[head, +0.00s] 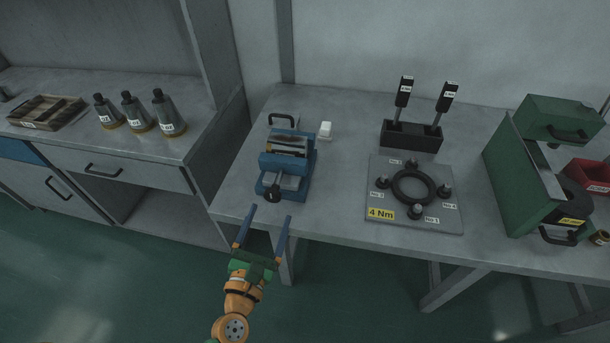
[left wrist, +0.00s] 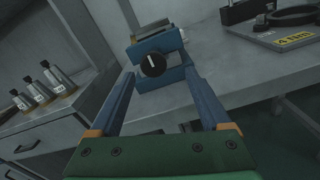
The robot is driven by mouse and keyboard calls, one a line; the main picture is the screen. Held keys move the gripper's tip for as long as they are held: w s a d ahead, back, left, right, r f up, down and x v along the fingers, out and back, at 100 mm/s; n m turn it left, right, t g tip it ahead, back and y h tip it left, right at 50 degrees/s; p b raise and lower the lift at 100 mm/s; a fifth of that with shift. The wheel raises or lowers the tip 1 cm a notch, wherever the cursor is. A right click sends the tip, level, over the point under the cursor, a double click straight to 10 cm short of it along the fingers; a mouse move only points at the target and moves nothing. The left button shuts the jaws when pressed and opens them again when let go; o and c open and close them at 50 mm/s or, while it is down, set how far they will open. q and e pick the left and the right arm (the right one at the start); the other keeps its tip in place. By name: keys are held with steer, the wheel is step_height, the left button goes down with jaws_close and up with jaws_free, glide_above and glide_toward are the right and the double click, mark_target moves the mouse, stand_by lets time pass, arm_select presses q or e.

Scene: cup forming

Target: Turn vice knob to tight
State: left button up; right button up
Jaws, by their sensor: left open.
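The blue vice (head: 286,165) stands near the left end of the grey workbench. Its round black knob (head: 272,193) faces the front edge. In the left wrist view the knob (left wrist: 153,64) shows a white line mark, close to upright, on its face, with the blue vice (left wrist: 157,43) around and behind it. My left gripper (head: 268,215) is open and empty, in front of the bench edge and just short of the knob. In the left wrist view its two blue fingers (left wrist: 158,84) spread to either side below the knob, not touching it. My right gripper is not in view.
A plate (head: 377,209) marked 4 Nm with a black ring lies right of the vice. Behind it is a black holder (head: 411,135) with two tools. A green press (head: 520,170) stands far right. Several bottles (head: 168,113) stand on the left counter.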

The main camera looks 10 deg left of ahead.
mark_target(271, 197)
arm_select(q)
steer(key=w, duration=0.2)
steer(key=w+a+p, duration=0.1)
steer(key=w, duration=0.2)
steer(key=shift+w+r, duration=0.2)
steer(key=shift+w, duration=0.15)
steer(key=shift+w+d, duration=0.1)
steer(key=shift+w, duration=0.25)
steer(key=shift+d, duration=0.1)
steer(key=shift+s, duration=0.1)
steer(key=c, duration=0.6)
jaws_close()
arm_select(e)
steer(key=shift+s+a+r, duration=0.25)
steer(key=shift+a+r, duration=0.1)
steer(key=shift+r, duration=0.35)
